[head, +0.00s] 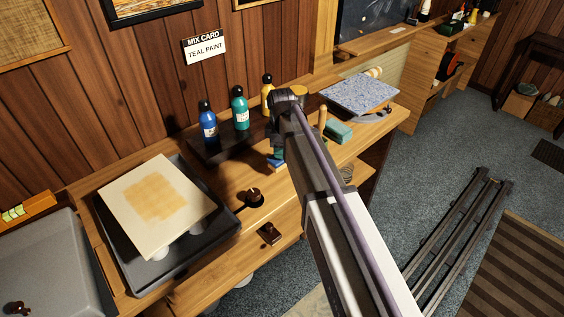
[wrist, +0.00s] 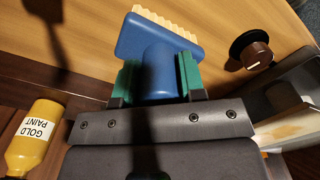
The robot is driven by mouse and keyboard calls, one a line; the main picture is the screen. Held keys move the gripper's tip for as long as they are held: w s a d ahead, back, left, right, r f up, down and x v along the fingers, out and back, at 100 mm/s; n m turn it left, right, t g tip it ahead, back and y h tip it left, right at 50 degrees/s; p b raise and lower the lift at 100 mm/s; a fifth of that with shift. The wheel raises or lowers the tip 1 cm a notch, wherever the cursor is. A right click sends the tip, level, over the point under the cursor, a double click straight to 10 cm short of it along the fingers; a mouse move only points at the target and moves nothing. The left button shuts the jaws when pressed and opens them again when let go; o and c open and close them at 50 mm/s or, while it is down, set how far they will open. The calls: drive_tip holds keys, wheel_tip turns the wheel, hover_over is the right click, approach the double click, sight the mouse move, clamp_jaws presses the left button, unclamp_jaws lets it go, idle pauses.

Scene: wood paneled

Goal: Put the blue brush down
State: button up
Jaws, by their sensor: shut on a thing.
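The blue brush (wrist: 160,42) has a wide blue head with cream, wavy-edged bristles at the top of the wrist view. My gripper (wrist: 158,78), with green pads, is shut on its thick blue handle. In the head view the brush shows as a small blue piece (head: 276,163) under my gripper (head: 278,147), over the wooden bench (head: 226,182). My arm hides much of this area. I cannot tell whether the brush touches the bench.
Blue (head: 208,126), teal (head: 240,110) and yellow (head: 267,90) paint bottles stand behind on a dark stand. A gold paint bottle shows in the wrist view (wrist: 34,138). A teal sponge (head: 338,132) lies right. A dark tray (head: 150,276) with a board (head: 122,198) lies left.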

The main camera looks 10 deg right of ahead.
drive_tip(key=shift+f+b, duration=1.15)
drive_tip(key=shift+f, duration=0.6)
drive_tip(key=shift+c, duration=0.3)
drive_tip(key=o, duration=0.9)
drive_tip(key=shift+r, duration=0.1)
wheel_tip(320, 180, up, 13)
drive_tip(key=p, duration=1.3)
drive_tip(key=shift+s+f, duration=0.1)
drive_tip(key=shift+f, duration=0.15)
drive_tip(key=s+f+m+b, duration=0.3)
drive_tip(key=s+m, duration=1)
drive_tip(key=s, duration=0.7)
drive_tip(key=shift+s, duration=0.35)
